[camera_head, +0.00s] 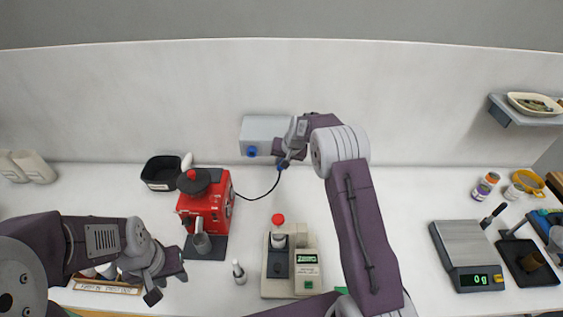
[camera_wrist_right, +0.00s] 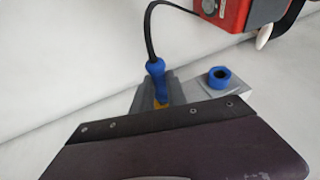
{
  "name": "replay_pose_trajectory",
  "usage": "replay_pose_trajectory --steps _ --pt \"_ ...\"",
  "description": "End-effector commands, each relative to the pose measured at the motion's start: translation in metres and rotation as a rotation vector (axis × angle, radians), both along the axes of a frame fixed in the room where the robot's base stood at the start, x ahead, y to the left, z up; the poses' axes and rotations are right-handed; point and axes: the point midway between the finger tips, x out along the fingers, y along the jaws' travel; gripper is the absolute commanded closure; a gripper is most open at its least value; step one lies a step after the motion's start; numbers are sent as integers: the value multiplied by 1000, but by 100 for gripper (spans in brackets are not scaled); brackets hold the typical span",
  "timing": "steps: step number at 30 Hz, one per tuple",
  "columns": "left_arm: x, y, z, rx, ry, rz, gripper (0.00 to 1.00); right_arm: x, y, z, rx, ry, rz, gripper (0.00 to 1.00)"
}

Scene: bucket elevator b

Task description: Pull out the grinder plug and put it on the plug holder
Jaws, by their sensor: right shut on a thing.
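The blue grinder plug (camera_wrist_right: 156,68) is in my right gripper (camera_wrist_right: 160,100), with its black cord rising from its back end. A small yellowish part shows below its blue body. In the head view the plug (camera_head: 282,166) shows just below my right gripper (camera_head: 288,154), at the right end of the grey wall box (camera_head: 258,132). The box's blue socket (camera_head: 251,152) is empty and apart from the plug; its round opening also shows in the wrist view (camera_wrist_right: 219,74). I cannot make out the plug holder. My left gripper (camera_head: 166,284) is open and empty over the front left of the table.
The red grinder (camera_head: 208,208) stands left of centre, with the cord (camera_head: 262,194) running from it to the plug. A black bin (camera_head: 162,172), a beige machine with a red knob (camera_head: 279,252) and a scale (camera_head: 465,245) stand on the table.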

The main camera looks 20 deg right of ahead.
Motion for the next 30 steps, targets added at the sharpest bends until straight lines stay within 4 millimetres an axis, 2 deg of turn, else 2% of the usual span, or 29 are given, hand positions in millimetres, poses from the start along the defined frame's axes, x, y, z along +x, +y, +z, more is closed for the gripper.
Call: replay_pose_trajectory --steps 18,19,21,22,30 --pt "0 0 7 0 0 0 64 12 -4 1 -1 -3 -1 100" --pt "0 0 7 0 0 0 64 12 -4 1 -1 -3 -1 80" --pt "0 0 7 0 0 0 64 12 -4 1 -1 -3 -1 60" --pt "0 0 7 0 0 0 64 12 -4 1 -1 -3 -1 57" --pt "0 0 7 0 0 0 64 11 -3 0 0 0 0 57"
